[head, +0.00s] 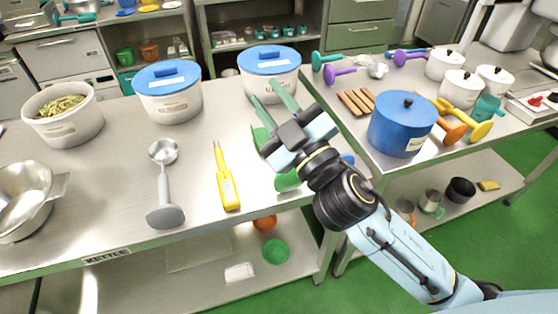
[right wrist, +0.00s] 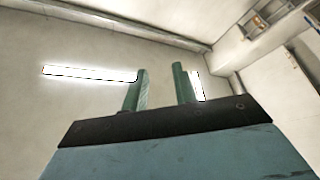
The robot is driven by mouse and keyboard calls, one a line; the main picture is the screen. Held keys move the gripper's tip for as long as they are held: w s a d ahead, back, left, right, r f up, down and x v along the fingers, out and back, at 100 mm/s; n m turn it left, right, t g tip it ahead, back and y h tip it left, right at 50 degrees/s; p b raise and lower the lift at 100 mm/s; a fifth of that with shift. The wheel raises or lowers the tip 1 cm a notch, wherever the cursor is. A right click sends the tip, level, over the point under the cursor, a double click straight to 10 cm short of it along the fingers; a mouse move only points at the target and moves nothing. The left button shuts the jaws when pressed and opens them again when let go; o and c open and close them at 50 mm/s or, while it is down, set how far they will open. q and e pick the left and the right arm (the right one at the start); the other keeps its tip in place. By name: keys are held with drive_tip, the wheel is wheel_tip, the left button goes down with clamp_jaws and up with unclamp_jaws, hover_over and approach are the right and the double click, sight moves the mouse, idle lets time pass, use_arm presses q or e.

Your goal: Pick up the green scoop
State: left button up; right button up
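The green scoop (head: 287,181) lies on the steel table, partly hidden behind my right gripper and wrist. Green shows on both sides of the gripper, with the middle covered. My right gripper (head: 263,92) is in front of the scoop in the head view, its two fingers apart and nothing between them. The right wrist view shows the same fingers (right wrist: 160,88) apart against a wall and ceiling lights, with no scoop in sight. I cannot tell the height of the gripper over the table. My left gripper is not in view.
A yellow tool (head: 228,188) and a grey scoop (head: 164,185) lie left of the green scoop. Lidded tubs (head: 168,104) (head: 270,83) stand behind. A blue pot (head: 401,134) stands on the right table, past a gap. A metal bowl (head: 22,205) is at far left.

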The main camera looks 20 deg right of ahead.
drive_tip(key=s+a+r+n+g+y, duration=0.35)
drive_tip(key=a+n+g+y, duration=0.4)
drive_tip(key=n+y, duration=0.45)
drive_tip(key=s+a+f+n+g+h, duration=0.25)
drive_tip(key=a+f+n+g, duration=0.35)
drive_tip(key=n+g, duration=0.6)
drive_tip(key=w+d+f+t+h, duration=0.2)
drive_tip(key=w+d+f+h, duration=0.4)
drive_tip(key=d, duration=0.4)
drive_tip(key=w+d+f+t+h, duration=0.1)
drive_tip(key=w+d+f+h, duration=0.3)
drive_tip(key=d+h, duration=0.55)
drive_tip(key=shift+y, duration=0.3)
drive_tip(key=x, duration=0.7)
drive_tip(key=shift+w+d, duration=0.3)
drive_tip(key=shift+w, duration=0.15)
drive_tip(key=x, duration=0.5)
drive_tip(key=shift+w+a+f+b, duration=0.15)
drive_tip(key=shift+w+f+b, duration=0.1)
drive_tip(key=shift+b, duration=0.05)
clamp_jaws()
